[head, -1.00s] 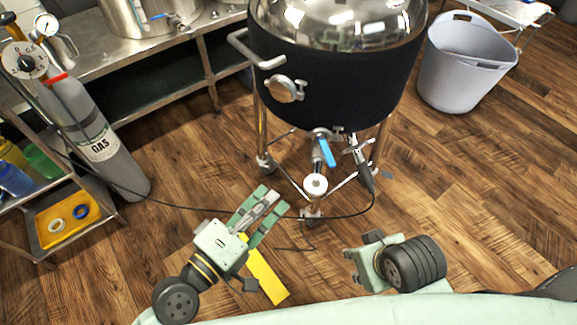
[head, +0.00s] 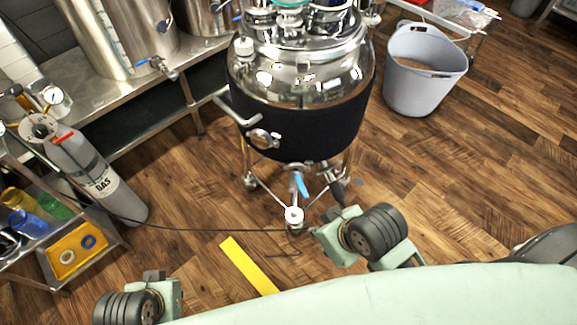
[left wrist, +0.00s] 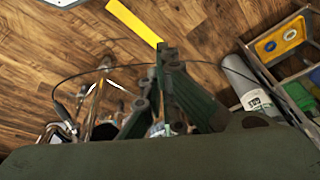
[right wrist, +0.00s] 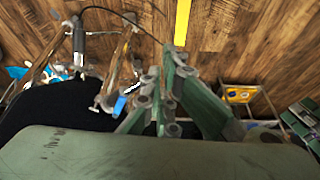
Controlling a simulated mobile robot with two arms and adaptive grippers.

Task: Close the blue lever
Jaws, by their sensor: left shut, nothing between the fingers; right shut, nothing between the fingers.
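The blue lever (head: 302,186) is on the valve under the black-jacketed steel tank (head: 300,118). It hangs slanting down, and also shows in the right wrist view (right wrist: 119,107), left of the fingers. My right gripper (head: 335,232) is below and right of the lever in the head view, apart from it. Its fingers are together and empty in the right wrist view (right wrist: 172,52). My left gripper (head: 165,294) is at the lower left, far from the lever, its fingers hidden in the head view. They show shut and empty in the left wrist view (left wrist: 165,50).
A grey gas cylinder (head: 98,172) and a shelf with a yellow tray (head: 50,252) stand at left. A grey bin (head: 420,88) stands at right. A dark hose (head: 180,230) runs along the floor to the tank's base. A yellow floor strip (head: 245,264) lies in front.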

